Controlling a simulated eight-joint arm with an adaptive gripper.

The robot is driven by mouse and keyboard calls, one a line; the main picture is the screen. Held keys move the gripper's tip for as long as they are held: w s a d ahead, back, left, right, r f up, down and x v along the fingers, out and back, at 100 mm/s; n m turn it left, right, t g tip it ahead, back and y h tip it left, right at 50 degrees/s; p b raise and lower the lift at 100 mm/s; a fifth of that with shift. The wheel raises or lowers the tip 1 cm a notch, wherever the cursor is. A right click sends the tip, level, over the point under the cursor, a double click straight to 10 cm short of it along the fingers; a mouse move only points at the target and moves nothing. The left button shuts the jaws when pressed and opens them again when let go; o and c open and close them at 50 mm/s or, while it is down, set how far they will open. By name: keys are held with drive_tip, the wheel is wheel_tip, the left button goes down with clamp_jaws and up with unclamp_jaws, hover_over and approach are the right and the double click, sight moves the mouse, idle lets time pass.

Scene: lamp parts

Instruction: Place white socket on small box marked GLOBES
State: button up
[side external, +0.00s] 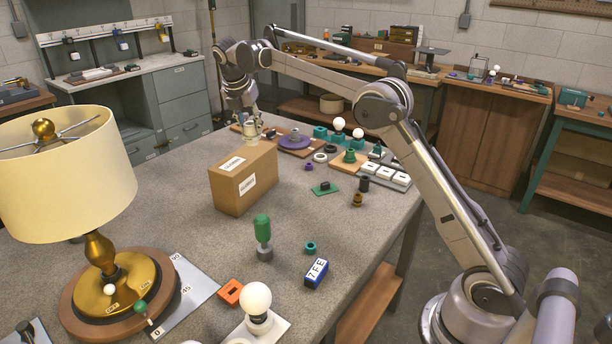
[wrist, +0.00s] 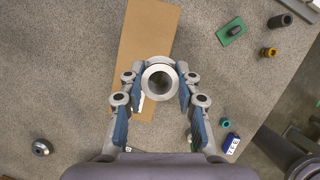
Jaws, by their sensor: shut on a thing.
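The cardboard box (side external: 243,178) stands on the grey table with white labels on its top and side; the lettering is too small to read surely. In the wrist view its brown top (wrist: 147,35) lies beneath my gripper (wrist: 160,82). My gripper is shut on the pale socket (wrist: 160,65), a ring-ended cylinder seen end-on between the blue finger pads. In the side view the socket (side external: 252,131) looks cream and upright at the far part of the box's top, below my gripper (side external: 249,114). I cannot tell whether it touches the box.
A lamp with a cream shade (side external: 62,175) stands at front left. A green-handled tool (side external: 263,236), a blue block (side external: 316,272) and a white bulb (side external: 256,300) are in front of the box. Several small parts and a purple disc (side external: 295,141) lie to the right and behind.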

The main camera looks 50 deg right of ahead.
sight(247, 133)
drive_tip(key=shift+w+a+f, duration=0.2)
drive_tip(key=shift+a+f, duration=0.05)
drive_tip(key=shift+f, duration=1.95)
drive_tip(key=shift+f, duration=0.1)
drive_tip(key=o, duration=1.1)
drive_tip(key=shift+o, duration=0.2)
